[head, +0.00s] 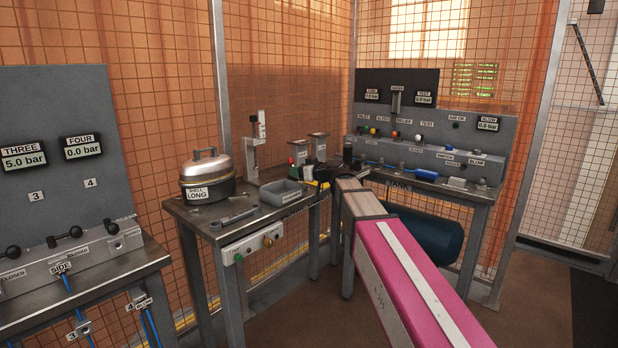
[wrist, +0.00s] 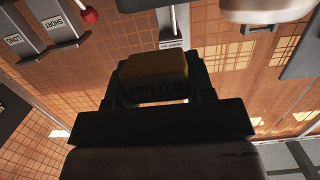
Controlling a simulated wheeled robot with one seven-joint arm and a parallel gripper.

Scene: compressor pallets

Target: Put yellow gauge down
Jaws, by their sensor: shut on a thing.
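The yellow gauge (wrist: 158,66) is between the fingers of my gripper (wrist: 158,85) in the wrist view. Its dark display side faces the camera and reads 0.0 bar, upside down. My gripper is shut on it. In the head view my gripper (head: 322,177) is over the back part of the workbench (head: 222,215), at the end of my arm. The gauge is mostly hidden there, and I cannot tell whether it touches any surface.
A lidded metal pot (head: 207,175) labelled SHELL LONG, a wrench (head: 232,219) and a grey tray (head: 283,193) are on the workbench. A test panel (head: 430,135) with valves stands behind right. A gauge panel (head: 55,150) stands left. Mesh fencing surrounds the benches.

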